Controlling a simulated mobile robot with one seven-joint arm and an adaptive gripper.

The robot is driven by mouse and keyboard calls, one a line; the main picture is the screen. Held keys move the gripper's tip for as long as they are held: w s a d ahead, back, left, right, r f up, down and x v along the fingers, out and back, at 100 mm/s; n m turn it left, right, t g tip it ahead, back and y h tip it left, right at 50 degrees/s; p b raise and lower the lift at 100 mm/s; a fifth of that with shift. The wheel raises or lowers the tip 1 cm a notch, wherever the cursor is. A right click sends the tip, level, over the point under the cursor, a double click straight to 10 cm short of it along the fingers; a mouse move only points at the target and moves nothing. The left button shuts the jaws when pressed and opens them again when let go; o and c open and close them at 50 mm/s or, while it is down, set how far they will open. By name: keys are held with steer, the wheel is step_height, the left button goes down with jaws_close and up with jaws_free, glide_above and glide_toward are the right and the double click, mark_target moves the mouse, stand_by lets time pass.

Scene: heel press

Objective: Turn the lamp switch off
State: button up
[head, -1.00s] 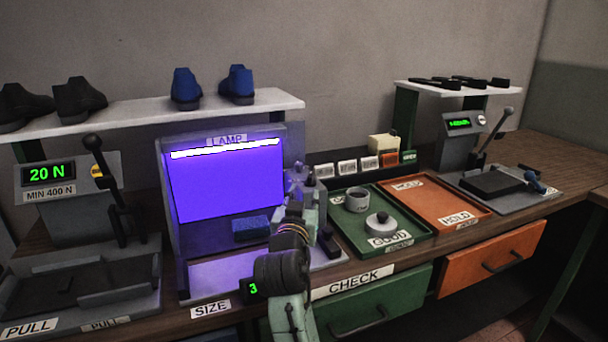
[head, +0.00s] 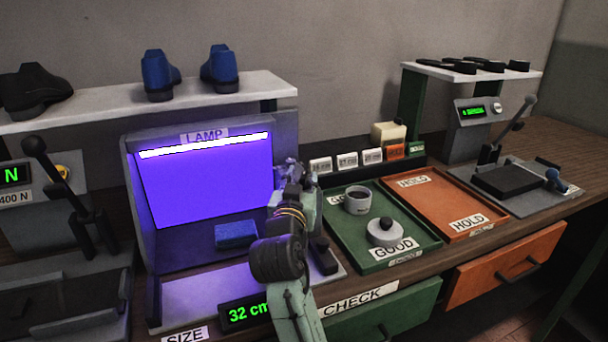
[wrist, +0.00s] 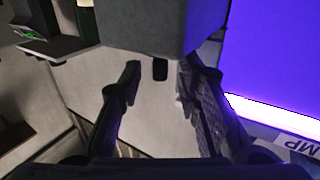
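The lamp booth (head: 205,185) glows violet, with a bright white tube under its LAMP label, so the lamp is lit. My gripper (head: 288,172) is at the booth's right edge in the head view and covers part of that side. In the wrist view my gripper (wrist: 158,78) has its two dark fingers apart with nothing held between them. A small dark stub (wrist: 160,68), perhaps the lamp switch, shows between the fingertips under a grey block (wrist: 160,25). I cannot tell whether the fingers touch it. No switch is clear in the head view.
A blue block (head: 236,234) lies inside the booth. A shelf (head: 110,113) with shoes runs above the booth.

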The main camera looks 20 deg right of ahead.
steer(key=shift+w, duration=0.1)
steer(key=shift+c, duration=0.3)
jaws_close()
stand_by(0.4)
